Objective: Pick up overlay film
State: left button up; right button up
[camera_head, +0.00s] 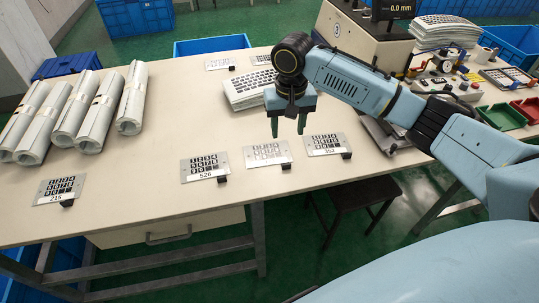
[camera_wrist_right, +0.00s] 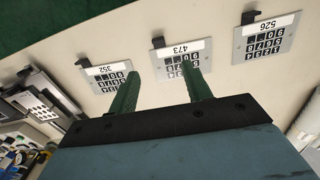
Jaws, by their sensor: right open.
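Flat keypad films or plates with dark key squares, number labels and small black blocks lie along the table's front edge. They are the 215 plate (camera_head: 60,188), the 526 plate (camera_head: 205,167), the middle plate (camera_head: 267,153) and the right plate (camera_head: 325,144). In the right wrist view, the middle one reads 473 (camera_wrist_right: 183,57) and the right one 352 (camera_wrist_right: 104,78); 526 (camera_wrist_right: 266,38) shows too. My right gripper (camera_head: 288,128) has its green fingers apart and empty, pointing down above the middle plate. It also shows in the wrist view (camera_wrist_right: 160,72). My left gripper is out of view.
A stack of printed white sheets (camera_head: 249,90) lies behind the gripper. Several white rolls (camera_head: 88,108) lie at the left. A beige machine (camera_head: 362,40) stands at the back right, with green and red trays (camera_head: 503,115) beyond. The table's middle left is clear.

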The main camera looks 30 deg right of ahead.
jog(key=b, duration=0.1)
send_over(287, 164)
jog(key=f, duration=0.7)
jog(key=shift+w+a+f, duration=0.1)
jog(key=shift+w+f, duration=0.05)
jog(key=shift+w, duration=0.05)
jog(key=shift+f, duration=0.5)
notch_tip(287, 164, down, 5)
jog(key=shift+s+r+b, duration=0.15)
jog(key=shift+b, duration=0.7)
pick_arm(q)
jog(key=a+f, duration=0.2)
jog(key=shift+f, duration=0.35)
pick_arm(e)
jog(key=c, duration=1.1)
